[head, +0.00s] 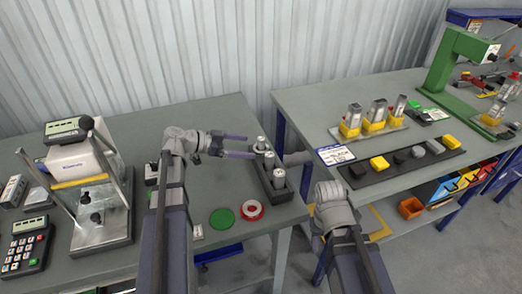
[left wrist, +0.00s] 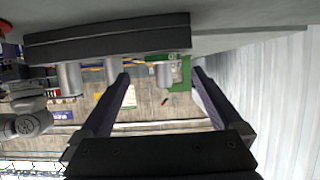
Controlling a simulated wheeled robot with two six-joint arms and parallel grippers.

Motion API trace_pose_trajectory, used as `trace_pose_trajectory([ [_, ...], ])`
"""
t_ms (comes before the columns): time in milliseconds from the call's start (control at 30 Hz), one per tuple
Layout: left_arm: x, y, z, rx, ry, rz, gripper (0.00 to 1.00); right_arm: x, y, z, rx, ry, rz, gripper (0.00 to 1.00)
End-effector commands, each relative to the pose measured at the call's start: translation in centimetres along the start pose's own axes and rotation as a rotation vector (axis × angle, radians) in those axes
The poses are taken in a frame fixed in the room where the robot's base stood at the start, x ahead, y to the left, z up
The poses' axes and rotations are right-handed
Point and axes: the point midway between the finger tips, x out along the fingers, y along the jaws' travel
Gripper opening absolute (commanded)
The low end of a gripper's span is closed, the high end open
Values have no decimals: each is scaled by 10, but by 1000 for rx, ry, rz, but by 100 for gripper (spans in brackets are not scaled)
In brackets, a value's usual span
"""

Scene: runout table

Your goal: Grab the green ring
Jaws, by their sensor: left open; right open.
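The green ring (head: 222,218) lies flat on the left table near its front edge; it looks like a plain disc, and I cannot make out a hole.
The black tray (head: 281,195) with several metal cylinders stands right of the rings and also shows in the left wrist view (left wrist: 110,40). A press-like device (head: 92,215) and a keypad (head: 25,250) stand at left. A gap separates this table from the right table (head: 300,100).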

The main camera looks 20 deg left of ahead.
Motion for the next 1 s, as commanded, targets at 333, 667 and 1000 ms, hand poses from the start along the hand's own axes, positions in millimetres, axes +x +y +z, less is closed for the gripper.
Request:
trace_pose_trajectory([
  [333,43,-5,2,0,0,2,100,18,-2,-1,0,0,0,50],
  [667,42,-4,1,0,0,1,83,17,-2,-1,0,0,0,50],
  [1000,42,-4,1,0,0,1,45,17,-2,-1,0,0,0,50],
])
